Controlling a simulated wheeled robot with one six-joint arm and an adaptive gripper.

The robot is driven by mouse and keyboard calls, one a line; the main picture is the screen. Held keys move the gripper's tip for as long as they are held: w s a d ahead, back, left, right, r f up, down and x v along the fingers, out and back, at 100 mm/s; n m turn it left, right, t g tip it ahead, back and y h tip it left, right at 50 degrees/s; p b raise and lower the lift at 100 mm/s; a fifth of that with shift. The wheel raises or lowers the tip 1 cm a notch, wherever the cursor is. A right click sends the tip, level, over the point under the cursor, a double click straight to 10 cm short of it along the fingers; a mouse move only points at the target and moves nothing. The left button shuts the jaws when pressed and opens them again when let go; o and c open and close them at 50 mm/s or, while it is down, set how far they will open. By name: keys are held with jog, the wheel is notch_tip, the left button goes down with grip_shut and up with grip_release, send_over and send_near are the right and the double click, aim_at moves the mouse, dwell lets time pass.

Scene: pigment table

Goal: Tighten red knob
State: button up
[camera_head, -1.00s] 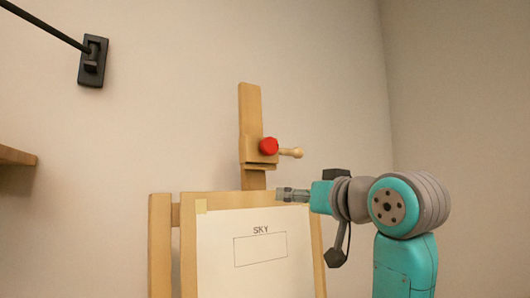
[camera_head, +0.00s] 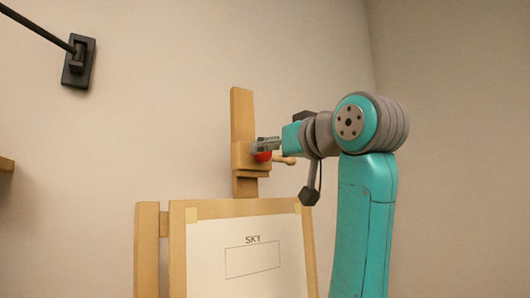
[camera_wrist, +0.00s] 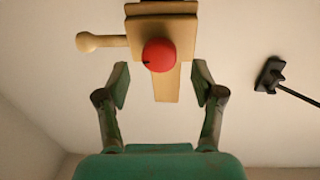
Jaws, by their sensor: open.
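The red knob (camera_wrist: 160,55) is round, with a small dark mark at its left, and sits on the wooden clamp block (camera_wrist: 182,25) of the easel mast. In the head view the knob (camera_head: 263,157) is partly hidden behind my gripper (camera_head: 262,145). In the wrist view my gripper (camera_wrist: 160,84) is open, its two fingers spread wide, one on each side below the knob. The knob lies ahead of the fingertips, roughly centred between them. Nothing is held, and I see no contact.
A wooden peg handle (camera_wrist: 95,41) sticks out of the clamp beside the knob. Below stands the easel with a paper sheet (camera_head: 215,265) marked SKY. A black wall bracket (camera_head: 78,61) with a rod is at upper left. The wall around the mast is bare.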

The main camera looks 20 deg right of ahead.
aim_at(263, 157)
jog(key=shift+x, duration=1.85)
jog(key=c, duration=1.1)
